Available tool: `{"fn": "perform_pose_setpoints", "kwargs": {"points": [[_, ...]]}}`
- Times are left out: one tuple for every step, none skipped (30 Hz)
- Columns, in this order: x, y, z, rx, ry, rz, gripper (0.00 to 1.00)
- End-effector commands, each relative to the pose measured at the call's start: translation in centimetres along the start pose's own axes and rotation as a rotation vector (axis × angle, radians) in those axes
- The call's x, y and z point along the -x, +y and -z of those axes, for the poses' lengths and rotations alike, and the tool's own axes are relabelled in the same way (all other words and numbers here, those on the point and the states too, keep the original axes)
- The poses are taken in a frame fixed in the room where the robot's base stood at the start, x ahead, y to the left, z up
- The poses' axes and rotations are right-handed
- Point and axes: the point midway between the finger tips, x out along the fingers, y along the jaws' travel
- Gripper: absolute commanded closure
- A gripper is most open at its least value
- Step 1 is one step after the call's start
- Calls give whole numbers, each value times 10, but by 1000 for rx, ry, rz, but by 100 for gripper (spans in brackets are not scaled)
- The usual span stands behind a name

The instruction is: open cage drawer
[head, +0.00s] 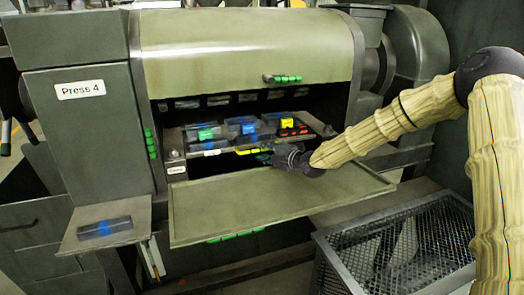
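The press (92,130), marked "Press 4", stands open with its lower front flap (270,205) folded down. Inside is a drawer or tray (180,150) that bears several dark blocks with blue, green, yellow and red-orange marks. A small white label (176,169) sits at its left end; its text is too small to read surely. A yellow handle-like strip (247,151) shows along the front edge. My gripper (268,157) is at that front edge, just right of the yellow strip, with its tips pointing left. The fingers are small and dark, so whether they touch or grasp anything is unclear.
The upper cover (250,50) is raised, with a green handle (287,79). A side shelf (75,238) at lower left holds a dark block with a blue mark (104,228). A metal mesh bin (400,250) stands at lower right, below my arm.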

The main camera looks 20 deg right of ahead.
Motion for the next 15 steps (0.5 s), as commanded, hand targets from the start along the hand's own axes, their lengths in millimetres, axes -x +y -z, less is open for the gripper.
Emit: {"fn": "perform_pose_setpoints", "kwargs": {"points": [[-4,0,1,0,1,0,66],[-5,0,1,0,1,0,66],[-7,0,1,0,1,0,66],[-8,0,1,0,1,1,66],[-9,0,0,0,1,1,66],[-10,0,0,0,0,1,66],[-11,0,0,0,0,1,66],[-11,0,0,0,0,1,66],[-12,0,0,-1,0,1,66],[-12,0,1,0,0,1,66],[-12,0,1,-1,1,1,66],[-12,0,1,0,1,0,66],[-12,0,1,0,1,0,66],[-12,0,1,0,1,0,66],[-12,0,1,-1,1,0,66]]}}
